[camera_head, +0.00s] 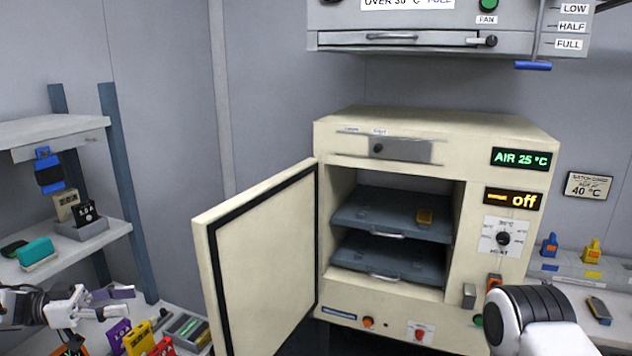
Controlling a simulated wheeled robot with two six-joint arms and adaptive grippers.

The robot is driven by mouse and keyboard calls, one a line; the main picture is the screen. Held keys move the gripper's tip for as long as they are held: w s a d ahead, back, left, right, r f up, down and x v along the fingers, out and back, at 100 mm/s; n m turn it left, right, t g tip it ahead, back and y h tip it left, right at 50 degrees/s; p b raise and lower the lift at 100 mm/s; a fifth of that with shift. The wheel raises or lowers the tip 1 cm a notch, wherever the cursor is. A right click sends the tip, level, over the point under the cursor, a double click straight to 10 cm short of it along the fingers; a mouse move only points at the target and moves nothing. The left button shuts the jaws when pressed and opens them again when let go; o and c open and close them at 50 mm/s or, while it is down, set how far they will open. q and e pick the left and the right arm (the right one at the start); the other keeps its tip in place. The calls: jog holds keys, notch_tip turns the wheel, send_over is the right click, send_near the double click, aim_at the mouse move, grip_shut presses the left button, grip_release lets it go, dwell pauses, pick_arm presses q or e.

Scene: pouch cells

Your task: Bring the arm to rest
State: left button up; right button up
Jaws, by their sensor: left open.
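My left gripper (122,302) is at the lower left, its fingers apart and pointing right, with nothing seen between them. It is in front of the shelf unit and above the low surface with coloured items. My right arm (530,318) comes in at the lower right in front of the cream oven (430,125); its gripper is out of the picture. The oven's door (262,265) stands wide open to the left. The displays read AIR 25 °C and off.
A shelf unit (112,130) at the left holds a teal item (37,252) and a grey holder. Purple, yellow and red items (138,340) stand below my left gripper. A hood (415,42) hangs above. Blue and yellow items (592,252) stand on the right ledge.

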pick_arm(q)
jog(key=s+d+f+n+t+b, duration=0.1)
jog(key=d+f+n+b, duration=0.35)
jog(key=d+f, duration=1.35)
jog(key=s+d+f+n+t+y, duration=0.3)
jog(key=s+d+f+n+y, duration=0.2)
jog(key=d+f+n, duration=0.45)
jog(key=s+a+f+n+g+y, duration=0.1)
jog(key=s+a+f+g+y, duration=0.15)
jog(key=s+f, duration=0.3)
jog(key=s+a+f+g+y, duration=0.1)
jog(key=s+a+f+y, duration=0.1)
jog(key=s+f+y, duration=0.3)
jog(key=s+a+g+y, duration=0.2)
jog(key=s+a, duration=0.2)
jog(key=s, duration=0.4)
jog(key=s+a+f+g+y, duration=0.1)
jog(key=s+a+g+y, duration=0.2)
jog(key=s, duration=0.5)
jog(key=shift+s+a, duration=0.2)
jog(key=shift+a, duration=0.7)
pick_arm(e)
jog(key=f, duration=0.4)
jog(key=shift+w+f, duration=0.3)
jog(key=shift+w, duration=0.05)
pick_arm(q)
jog(key=shift+f, duration=0.1)
jog(key=shift+w, duration=0.1)
pick_arm(e)
jog(key=shift+s, duration=0.1)
